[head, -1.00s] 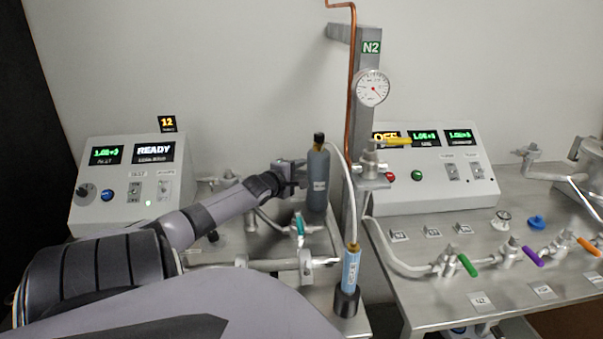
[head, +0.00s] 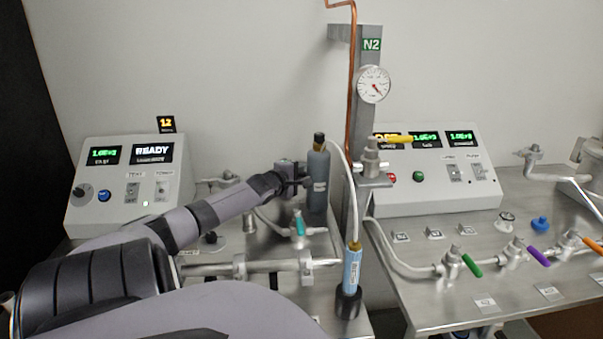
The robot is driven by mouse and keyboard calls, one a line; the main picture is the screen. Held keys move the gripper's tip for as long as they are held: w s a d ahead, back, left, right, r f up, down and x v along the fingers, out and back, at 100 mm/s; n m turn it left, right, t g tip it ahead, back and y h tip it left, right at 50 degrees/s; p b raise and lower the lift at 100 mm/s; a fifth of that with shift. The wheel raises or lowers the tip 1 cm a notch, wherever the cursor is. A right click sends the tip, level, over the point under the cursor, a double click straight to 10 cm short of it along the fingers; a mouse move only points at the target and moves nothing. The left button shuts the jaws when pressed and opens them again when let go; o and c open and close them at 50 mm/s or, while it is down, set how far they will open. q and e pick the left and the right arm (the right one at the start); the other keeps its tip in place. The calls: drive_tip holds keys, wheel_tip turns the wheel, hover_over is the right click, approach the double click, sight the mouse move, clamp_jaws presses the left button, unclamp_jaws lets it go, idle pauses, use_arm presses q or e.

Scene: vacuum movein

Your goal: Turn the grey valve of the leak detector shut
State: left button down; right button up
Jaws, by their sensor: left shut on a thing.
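The leak detector is the white console (head: 121,184) at the left, with a READY display (head: 152,152). My left gripper (head: 294,176) is beyond the pipework, just left of the dark grey gas bottle (head: 318,185). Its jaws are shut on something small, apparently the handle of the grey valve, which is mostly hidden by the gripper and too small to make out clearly. I cannot tell whether the fingers touch the bottle. A teal-handled valve (head: 299,226) sits on the pipe below the gripper. My right gripper is not in view.
A blue canister (head: 351,272) with a white hose stands right of the pipe (head: 270,266). The grey N2 post (head: 366,120) rises behind it. The right table (head: 440,307) carries a second console (head: 435,187) and green, purple and orange valve handles.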

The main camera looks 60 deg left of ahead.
use_arm(q)
drive_tip(key=shift+s+d+m+t+h, duration=0.1)
drive_tip(key=shift+d+m+t+h, duration=0.3)
drive_tip(key=shift+m+h, duration=0.3)
drive_tip(key=h+b, duration=0.1)
drive_tip(key=m+h+b, duration=0.1)
drive_tip(key=b, duration=0.1)
drive_tip(key=m+h+b, duration=0.1)
drive_tip(key=shift+s+d+f+t, duration=0.15)
drive_tip(key=shift+s+d+t, duration=0.2)
drive_tip(key=shift+s+t, duration=0.05)
drive_tip(key=shift+s+d+m+h+b, duration=0.2)
drive_tip(key=shift+m+h+b, duration=0.3)
drive_tip(key=shift+h+b, duration=0.2)
drive_tip(key=shift+r, duration=0.2)
drive_tip(key=c, duration=1.1)
unclamp_jaws()
